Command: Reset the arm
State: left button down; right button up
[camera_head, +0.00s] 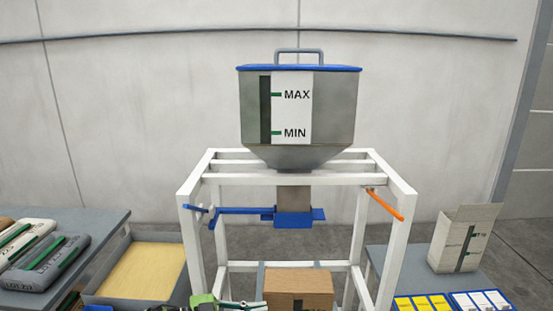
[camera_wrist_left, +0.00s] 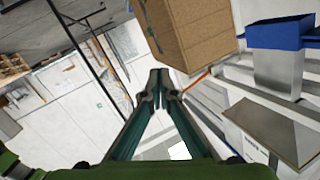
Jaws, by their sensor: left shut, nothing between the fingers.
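My left gripper (camera_wrist_left: 160,80) is in the left wrist view, with its two fingers meeting at the tips and nothing between them. A brown cardboard box (camera_wrist_left: 190,35) shows beyond the fingertips; I cannot tell whether they touch. In the head view, green and dark parts of mine show at the bottom edge, cut off by the frame. My right gripper does not show in either view.
A metal hopper (camera_head: 220,115) stands on a white frame (camera_head: 400,200) with a blue gate (camera_head: 293,218) and an orange handle (camera_head: 384,204). A cardboard box (camera_head: 298,285) sits below. Bags (camera_head: 45,265), a tray (camera_head: 90,299) and an open carton (camera_head: 465,238) flank it.

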pick_arm(q)
jog(key=s+a+f+n+t+y, duration=0.2)
jog(key=a+f+n+t+y, duration=0.15)
jog(key=f, duration=0.65)
jog(key=s+a+f+n+t+y, duration=0.1)
jog(key=a+f+n+t+y, duration=0.3)
jog(key=f, duration=0.6)
jog(key=s+a+f+n+g+y, duration=0.2)
jog(key=s+a+f+n+y, duration=0.25)
jog(key=s+f, duration=0.75)
jog(key=s+a+f+n+g+y, duration=0.1)
jog(key=s+a+f+g, duration=0.2)
jog(key=s+f, duration=0.55)
jog(key=s+a+f+n+g+y, duration=0.15)
jog(key=s+f, duration=0.45)
jog(key=s, duration=0.6)
jog(key=s+a+f+g, duration=0.1)
jog(key=s+f+g, duration=0.1)
jog(key=s, duration=0.8)
jog(key=s+f+n+g+y, duration=0.1)
jog(key=s+f+g, duration=0.1)
jog(key=s, duration=0.9)
jog(key=shift+a+f+g, duration=0.15)
jog(key=shift+a+g, duration=0.25)
jog(key=shift+g, duration=0.3)
